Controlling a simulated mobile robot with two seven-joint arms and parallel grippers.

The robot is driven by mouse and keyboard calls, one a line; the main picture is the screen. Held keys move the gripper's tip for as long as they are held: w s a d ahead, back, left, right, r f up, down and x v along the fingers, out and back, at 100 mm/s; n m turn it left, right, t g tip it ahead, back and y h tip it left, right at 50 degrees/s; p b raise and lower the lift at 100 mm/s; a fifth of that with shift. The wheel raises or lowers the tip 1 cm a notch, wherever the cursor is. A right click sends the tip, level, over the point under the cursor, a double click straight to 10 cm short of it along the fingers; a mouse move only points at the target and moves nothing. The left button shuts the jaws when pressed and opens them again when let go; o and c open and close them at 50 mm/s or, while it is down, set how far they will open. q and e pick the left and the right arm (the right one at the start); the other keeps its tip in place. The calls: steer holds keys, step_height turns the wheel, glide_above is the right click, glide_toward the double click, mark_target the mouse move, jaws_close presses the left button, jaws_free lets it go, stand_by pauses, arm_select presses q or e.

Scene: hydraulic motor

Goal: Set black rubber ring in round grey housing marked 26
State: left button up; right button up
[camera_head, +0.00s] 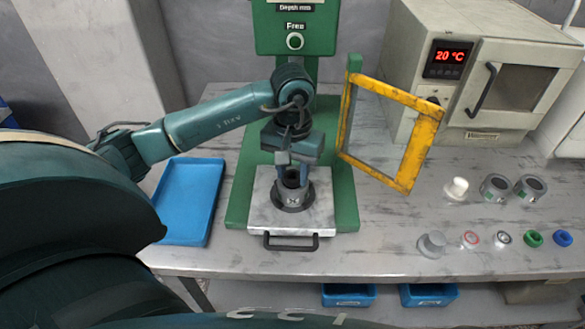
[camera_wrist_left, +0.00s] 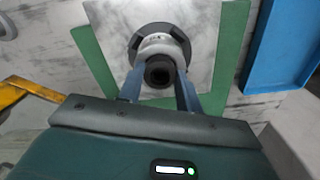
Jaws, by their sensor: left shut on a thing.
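A round grey housing (camera_head: 293,200) sits upright on the pale plate of the green press; its marking is too small to read. It also shows in the left wrist view (camera_wrist_left: 181,37). My left gripper (camera_head: 292,177) points down directly over it. The fingers are shut on a small black round piece with a dark hole, which looks like the black rubber ring (camera_wrist_left: 159,74). In the wrist view the piece lines up with the housing's middle, over a whitish inner part. I cannot tell whether it touches the housing. My right gripper is not in view.
The press has a pale plate (camera_head: 260,215) and a yellow-framed guard (camera_head: 408,170) swung open to the right. An empty blue tray (camera_head: 187,205) lies left. An oven (camera_head: 480,75) stands back right. Two grey housings (camera_head: 496,189) and several small parts (camera_head: 533,239) are at right.

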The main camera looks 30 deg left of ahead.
mark_target(292, 176)
arm_select(q)
steer(key=shift+f+b, duration=0.2)
steer(key=shift+b, duration=0.1)
steer(key=o, duration=1)
steer(key=shift+c, duration=0.2)
steer(key=shift+r+p, duration=0.4)
step_height(292, 176, up, 12)
steer(key=shift+f, duration=0.15)
steer(key=shift+b, duration=0.3)
